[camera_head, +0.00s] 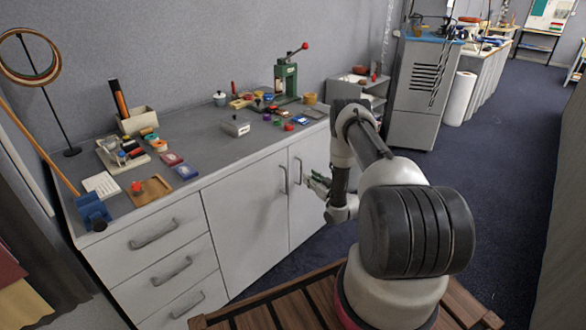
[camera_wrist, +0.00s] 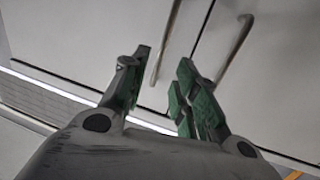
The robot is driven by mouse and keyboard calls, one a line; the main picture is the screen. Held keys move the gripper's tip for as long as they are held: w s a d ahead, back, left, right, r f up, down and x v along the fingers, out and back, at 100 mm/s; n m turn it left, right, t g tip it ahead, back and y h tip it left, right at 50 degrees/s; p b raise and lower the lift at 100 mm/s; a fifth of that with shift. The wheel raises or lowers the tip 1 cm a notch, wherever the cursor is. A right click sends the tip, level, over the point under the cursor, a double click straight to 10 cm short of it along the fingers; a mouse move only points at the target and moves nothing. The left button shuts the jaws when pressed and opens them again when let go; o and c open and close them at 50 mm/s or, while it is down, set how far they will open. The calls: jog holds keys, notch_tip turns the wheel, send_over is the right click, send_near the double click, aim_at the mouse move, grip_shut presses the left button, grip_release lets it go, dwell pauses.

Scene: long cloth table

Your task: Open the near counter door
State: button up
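The grey counter has two white doors, a left one (camera_head: 247,215) and a right one (camera_head: 309,180), and both look shut in the head view. Each has a grey bar handle by the seam between them: the left handle (camera_head: 284,180) and the right handle (camera_head: 298,171). My gripper (camera_head: 318,182) is in front of the doors. In the wrist view, its green-padded fingers (camera_wrist: 158,72) are open. The left handle (camera_wrist: 165,42) appears between and beyond the fingertips, with no clear contact. The right handle (camera_wrist: 237,45) is beyond the right finger.
Several drawers (camera_head: 155,240) are left of the doors. The countertop (camera_head: 215,150) holds small tools, jars and a green press (camera_head: 287,77). A slatted wooden surface (camera_head: 270,312) lies at the bottom. Blue carpet (camera_head: 500,180) is clear to the right.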

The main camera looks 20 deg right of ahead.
aim_at(301, 167)
jog(key=shift+t, duration=0.3)
jog(key=w, duration=0.5)
jog(key=w+a+r, duration=0.1)
jog(key=w, duration=0.1)
jog(key=shift+w+a, duration=0.1)
jog(key=shift+w, duration=0.25)
grip_shut()
